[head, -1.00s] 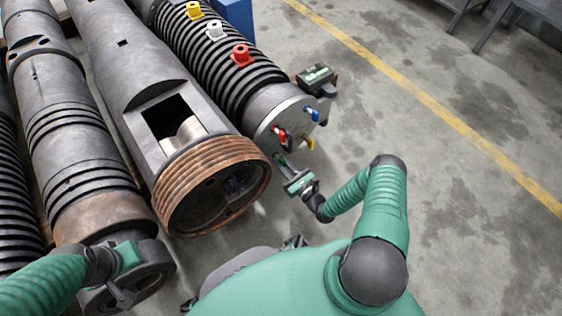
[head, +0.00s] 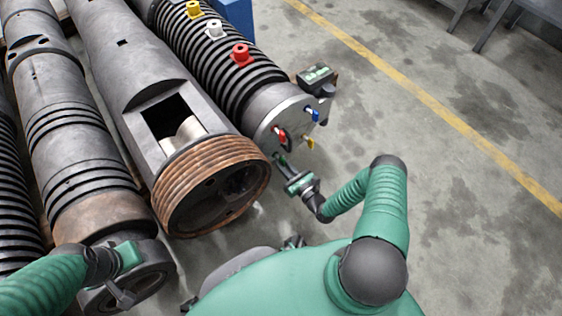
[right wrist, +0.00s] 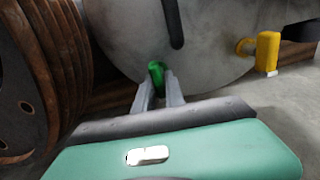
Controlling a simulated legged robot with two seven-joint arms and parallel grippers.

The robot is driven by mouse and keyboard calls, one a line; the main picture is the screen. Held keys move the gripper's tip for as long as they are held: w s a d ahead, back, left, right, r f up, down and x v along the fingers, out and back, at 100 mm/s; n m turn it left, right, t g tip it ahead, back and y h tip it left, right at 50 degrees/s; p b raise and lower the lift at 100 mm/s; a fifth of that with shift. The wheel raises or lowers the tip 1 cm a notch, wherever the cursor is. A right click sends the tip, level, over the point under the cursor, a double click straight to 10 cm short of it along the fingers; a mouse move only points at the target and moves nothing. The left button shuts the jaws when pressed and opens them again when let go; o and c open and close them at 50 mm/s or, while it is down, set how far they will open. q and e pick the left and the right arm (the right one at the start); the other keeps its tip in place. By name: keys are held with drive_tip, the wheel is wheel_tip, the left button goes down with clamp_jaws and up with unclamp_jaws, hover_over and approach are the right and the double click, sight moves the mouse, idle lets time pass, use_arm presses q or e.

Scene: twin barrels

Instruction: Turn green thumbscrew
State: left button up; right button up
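The green thumbscrew (right wrist: 156,72) is at the lower edge of the round grey end plate (head: 287,123) of the ribbed barrel. My right gripper (right wrist: 159,80) is at it, with one finger on either side of the thumbscrew. The fingers are slightly apart; whether they press on it I cannot tell. In the head view the right gripper (head: 280,160) reaches the plate's lower edge and hides most of the thumbscrew.
Red (head: 281,135), blue (head: 315,115) and yellow (head: 310,143) thumbscrews sit on the same plate. A rusty-ended open barrel (head: 215,185) lies close to the left of my right gripper. Clear concrete floor (head: 450,180) lies to the right.

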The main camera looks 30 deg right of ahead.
drive_tip(key=o, duration=0.4)
drive_tip(key=s, duration=0.7)
drive_tip(key=shift+d, duration=0.3)
drive_tip(key=shift+s, duration=0.1)
